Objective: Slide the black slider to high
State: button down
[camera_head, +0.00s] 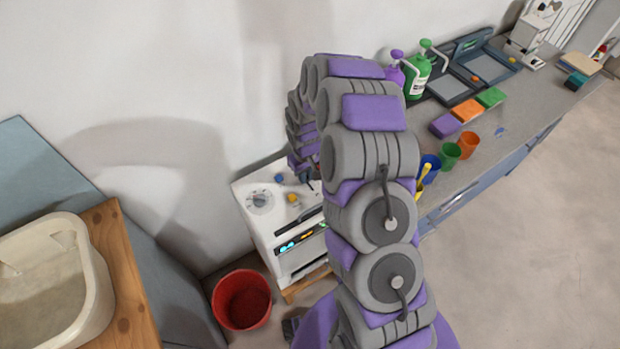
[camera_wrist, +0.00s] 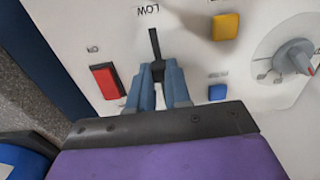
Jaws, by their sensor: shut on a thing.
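The black slider (camera_wrist: 158,71) sits in a dark straight slot on a white panel (camera_wrist: 95,22). My gripper (camera_wrist: 159,80) is shut on the slider, with one blue-grey finger on each side of it. The slot (camera_wrist: 154,42) runs from the slider toward an upside-down LOW label (camera_wrist: 146,10) at the top of the wrist view. The slider stands away from the LOW end. The opposite end of the slot and any HIGH label are hidden behind my gripper. In the head view my arm covers the slider and much of the white unit (camera_head: 270,225).
A red switch (camera_wrist: 106,82) is left of the slider. A yellow button (camera_wrist: 225,26), blue button (camera_wrist: 218,92) and grey dial (camera_wrist: 294,56) are to its right. A red bucket (camera_head: 241,300) stands beside the unit; a cluttered workbench (camera_head: 520,110) extends right.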

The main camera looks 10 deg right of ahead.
jog(key=shift+w+a+r+p, duration=0.1)
jog(key=shift+w+a+p, duration=0.15)
jog(key=shift+w, duration=0.7)
jog(key=shift+w+a+f+p, duration=0.15)
jog(key=shift+w+a, duration=0.2)
jog(key=shift+w, duration=0.55)
jog(key=shift+w+a+r+p, duration=0.2)
jog(key=shift+w+a, duration=0.1)
jog(key=shift+w, duration=0.65)
jog(key=c, duration=1.1)
grip_release()
jog(key=shift+a, duration=0.1)
jog(key=shift+o, duration=0.3)
notch_tip(320, 180, up, 17)
jog(key=p, duration=0.2)
jog(key=shift+p, duration=0.3)
